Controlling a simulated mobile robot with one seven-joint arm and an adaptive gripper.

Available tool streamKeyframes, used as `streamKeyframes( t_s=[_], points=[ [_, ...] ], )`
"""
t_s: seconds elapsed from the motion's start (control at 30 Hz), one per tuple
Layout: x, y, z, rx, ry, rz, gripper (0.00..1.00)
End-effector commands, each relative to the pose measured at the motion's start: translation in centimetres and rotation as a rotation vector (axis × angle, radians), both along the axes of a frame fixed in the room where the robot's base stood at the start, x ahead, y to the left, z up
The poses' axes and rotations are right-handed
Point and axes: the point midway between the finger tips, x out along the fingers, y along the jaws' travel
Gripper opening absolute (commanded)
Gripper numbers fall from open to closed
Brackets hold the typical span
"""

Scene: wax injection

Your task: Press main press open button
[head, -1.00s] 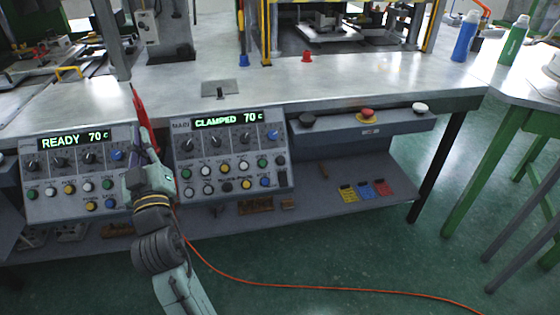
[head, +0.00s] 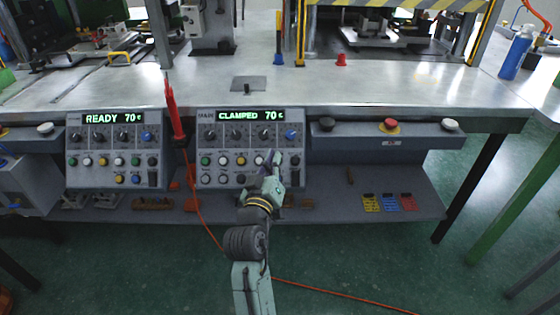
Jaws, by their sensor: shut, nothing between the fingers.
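The main press panel (head: 218,146) is the right one of two grey control panels under the table edge. Its green display (head: 250,115) reads CLAMPED 70 c. Below the display are dark knobs, one blue knob (head: 291,135), and rows of white, green, yellow and other round buttons. My gripper (head: 275,157) is shut and empty, in front of the panel's lower right part. It hides some buttons there. I cannot tell whether its tip touches the panel. The button labels are too small to read, so I cannot tell which one is open.
The left panel (head: 108,138) reads READY 70 c. A red tool (head: 174,112) hangs between the panels on an orange cable. Right of the main panel a grey box (head: 355,142) carries a black button, a red emergency button (head: 390,125) and a white button (head: 450,124).

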Motion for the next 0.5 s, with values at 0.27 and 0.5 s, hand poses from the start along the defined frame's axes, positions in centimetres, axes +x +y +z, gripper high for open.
streamKeyframes(
  t_s=[0.27,0.5],
  points=[
    [0.4,0.1,-0.4,0.0,-0.001,0.002,0.0],
    [2.6,0.1,-2.5,0.001,-0.001,0.002,0.0]
  ],
)
